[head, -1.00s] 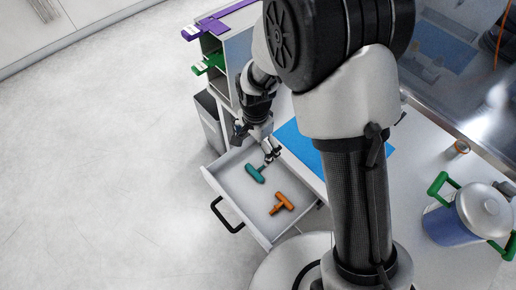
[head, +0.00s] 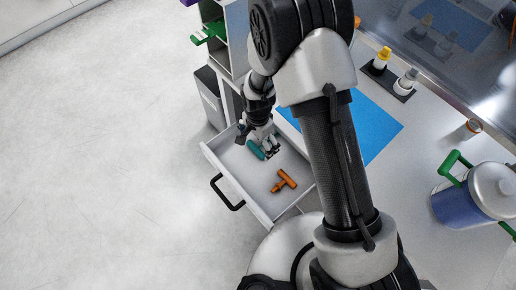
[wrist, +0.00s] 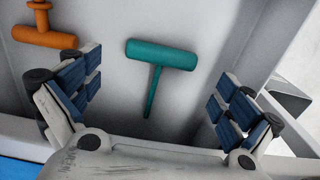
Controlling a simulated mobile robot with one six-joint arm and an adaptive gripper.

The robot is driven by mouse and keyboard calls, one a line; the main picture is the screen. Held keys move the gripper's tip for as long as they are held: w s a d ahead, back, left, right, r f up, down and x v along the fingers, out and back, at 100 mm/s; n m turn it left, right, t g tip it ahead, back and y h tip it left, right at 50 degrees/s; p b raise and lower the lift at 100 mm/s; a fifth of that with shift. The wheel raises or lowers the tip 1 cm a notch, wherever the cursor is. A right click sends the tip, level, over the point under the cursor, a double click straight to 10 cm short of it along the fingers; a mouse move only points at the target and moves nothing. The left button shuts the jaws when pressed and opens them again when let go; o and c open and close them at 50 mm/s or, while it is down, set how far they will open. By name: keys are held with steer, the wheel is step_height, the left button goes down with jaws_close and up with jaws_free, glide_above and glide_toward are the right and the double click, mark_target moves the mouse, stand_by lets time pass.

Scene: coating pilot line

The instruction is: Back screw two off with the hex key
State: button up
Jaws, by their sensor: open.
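A teal T-handled tool (head: 255,149), which looks like the hex key, lies in the open white drawer (head: 237,186). In the wrist view the teal tool (wrist: 160,56) lies flat, its crossbar away from me and its shaft pointing toward my gripper. My gripper (head: 271,153) is low over the drawer; in the wrist view my gripper (wrist: 160,98) is open, with its blue-padded fingers either side of the tool and touching nothing I can see. An orange T-handled tool (head: 285,181) lies nearer the front right of the drawer. No screw is visible.
The counter with a blue mat (head: 380,125) stands to the right. On it are small bottles on a dark tray (head: 400,89), a small cup (head: 471,127) and a blue pot with green handles (head: 458,206). A grey bin (head: 208,98) stands beside the drawer. The floor at left is clear.

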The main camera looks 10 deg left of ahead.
mark_target(258, 148)
step_height(258, 148, down, 4)
steer(key=shift+w+r+b, duration=0.1)
steer(key=shift+r+b, duration=0.05)
steer(key=shift+b, duration=0.35)
steer(key=shift+r, duration=0.1)
steer(key=shift+c, duration=0.5)
steer(key=c, duration=1.1)
